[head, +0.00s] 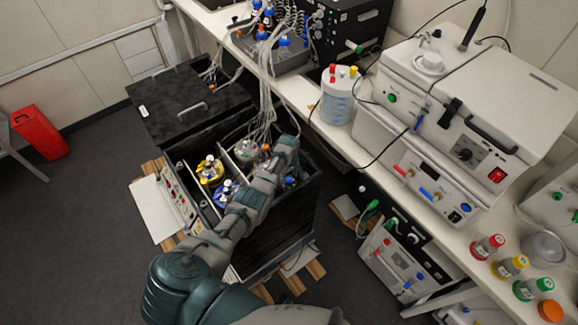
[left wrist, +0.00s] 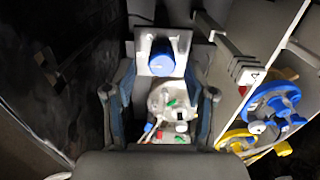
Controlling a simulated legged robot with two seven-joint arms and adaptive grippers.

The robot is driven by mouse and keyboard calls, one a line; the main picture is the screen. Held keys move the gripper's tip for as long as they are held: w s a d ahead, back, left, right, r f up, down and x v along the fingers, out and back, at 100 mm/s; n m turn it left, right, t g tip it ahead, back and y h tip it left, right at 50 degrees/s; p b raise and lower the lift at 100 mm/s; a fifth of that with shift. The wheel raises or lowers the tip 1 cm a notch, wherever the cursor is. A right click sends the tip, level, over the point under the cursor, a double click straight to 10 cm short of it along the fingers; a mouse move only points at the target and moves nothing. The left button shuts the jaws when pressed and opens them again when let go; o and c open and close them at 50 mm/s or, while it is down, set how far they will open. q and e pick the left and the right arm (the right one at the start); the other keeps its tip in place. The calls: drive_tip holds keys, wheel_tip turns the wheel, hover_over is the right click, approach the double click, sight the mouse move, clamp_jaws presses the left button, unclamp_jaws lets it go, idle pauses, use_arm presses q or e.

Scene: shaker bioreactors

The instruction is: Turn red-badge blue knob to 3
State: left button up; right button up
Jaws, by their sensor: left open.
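In the left wrist view a round blue knob-like part (left wrist: 162,56) sits on a grey plate, between and just beyond the fingertips. My left gripper (left wrist: 160,78) is open, one finger on each side, and I see no clear contact. Below the blue part, between the fingers, is a grey vessel top (left wrist: 172,100) with green, red and white fittings. In the head view my left gripper (head: 286,160) is low over the right side of the open black box (head: 270,225), and my arm hides part of it. No red badge or dial number can be read clearly.
In the box stand a yellow-ringed vessel (head: 210,170) and a blue-ringed vessel (head: 226,193), with tubes rising from it. Divider walls stand close to the gripper. The bench (head: 410,185) at right holds white instruments and capped bottles. A red bin (head: 40,130) stands far left.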

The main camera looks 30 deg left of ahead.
sight(289, 179)
use_arm(q)
wheel_tip(289, 179, up, 9)
drive_tip(key=shift+r, duration=0.15)
idle(0.6)
